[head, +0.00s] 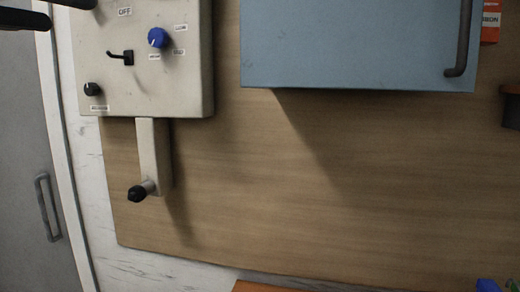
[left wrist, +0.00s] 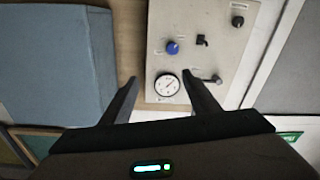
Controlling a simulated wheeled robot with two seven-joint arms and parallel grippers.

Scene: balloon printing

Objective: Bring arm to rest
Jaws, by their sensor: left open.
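My left gripper (left wrist: 159,77) is open in the left wrist view, with nothing between its fingers. Its dark fingertips also show at the top left of the head view (head: 72,13), near the upper left of the beige control box. The control box (head: 190,85) has a blue knob (head: 157,38), a black toggle (head: 128,57) and a small black knob (head: 92,89). In the left wrist view a round white gauge (left wrist: 167,86) shows on the box, beyond the fingers. My right gripper is in neither view.
A beige arm with a black-tipped peg (head: 138,193) hangs below the control box. A blue-grey cabinet (head: 345,45) with a dark handle (head: 462,40) is at upper right. Bare wooden surface (head: 300,190) lies below. A grey door (head: 25,160) is at far left.

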